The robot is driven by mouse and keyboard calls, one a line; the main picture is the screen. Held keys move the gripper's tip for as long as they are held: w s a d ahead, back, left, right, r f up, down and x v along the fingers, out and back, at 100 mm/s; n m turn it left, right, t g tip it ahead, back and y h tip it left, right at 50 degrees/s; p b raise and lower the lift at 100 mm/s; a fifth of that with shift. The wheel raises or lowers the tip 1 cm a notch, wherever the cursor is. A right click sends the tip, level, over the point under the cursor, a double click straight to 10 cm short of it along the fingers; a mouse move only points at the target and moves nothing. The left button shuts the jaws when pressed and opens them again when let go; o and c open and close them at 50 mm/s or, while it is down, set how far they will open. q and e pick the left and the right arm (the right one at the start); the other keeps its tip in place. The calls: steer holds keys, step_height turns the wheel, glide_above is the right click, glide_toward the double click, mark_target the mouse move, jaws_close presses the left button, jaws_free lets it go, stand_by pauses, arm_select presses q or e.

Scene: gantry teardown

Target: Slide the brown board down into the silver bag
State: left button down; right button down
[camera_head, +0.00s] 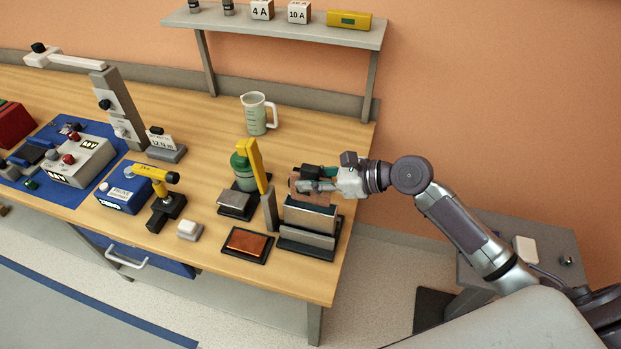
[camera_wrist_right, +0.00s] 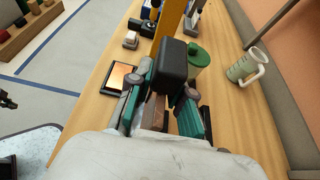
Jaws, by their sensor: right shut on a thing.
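My right gripper (camera_head: 304,181) is shut on a small brown piece, which looks like the brown board (camera_head: 293,181). In the right wrist view, the brown board (camera_wrist_right: 157,114) shows between the fingers (camera_wrist_right: 163,112), largely hidden by my gripper. A silver upright piece (camera_head: 309,217), which seems to be the silver bag, stands in a dark holder near the table's right end. My gripper is above and behind it in the head view. The board appears apart from it, and its opening cannot be made out. My left gripper is not in view.
A yellow-topped grey post (camera_head: 253,165) and a green-lidded jar (camera_head: 243,172) stand close left of my gripper. A copper-coloured pad (camera_head: 247,243) lies in front. A measuring jug (camera_head: 257,114) stands behind, below a shelf (camera_head: 285,32).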

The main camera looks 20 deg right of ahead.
mark_target(300, 200)
steer(key=shift+f+b, duration=1.3)
steer(key=shift+f, duration=2.1)
steer(key=c, duration=1)
jaws_free()
steer(key=s+d+r+p, duration=0.2)
steer(key=d+r, duration=0.1)
steer(key=s+d+r+p, duration=0.2)
steer(key=d, duration=0.1)
steer(key=s+d+r+p, duration=0.2)
steer(key=d+r, duration=0.1)
steer(key=shift+s+r, duration=0.15)
steer(key=shift+r, duration=0.2)
steer(key=shift+d+f, duration=0.1)
